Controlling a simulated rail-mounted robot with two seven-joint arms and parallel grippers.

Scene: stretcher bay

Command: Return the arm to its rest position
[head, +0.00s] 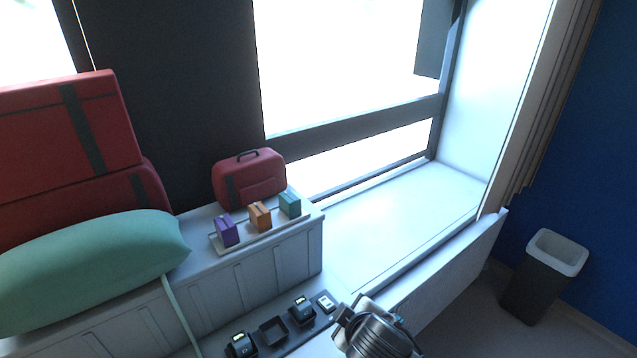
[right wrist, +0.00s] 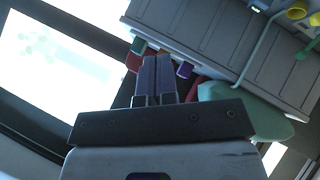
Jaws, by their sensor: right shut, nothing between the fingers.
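My right gripper (right wrist: 157,60) shows in the right wrist view with its two dark fingers together and nothing between them. In the head view, part of my right arm (head: 380,332) shows at the bottom edge, right of the black tray strip. My left gripper is in neither view.
A purple box (head: 227,231), an orange box (head: 259,216) and a teal box (head: 290,204) stand on a ledge before a red case (head: 249,180). A green pillow (head: 90,262) lies left. Black devices (head: 301,311) sit near my arm. A bin (head: 543,277) stands right.

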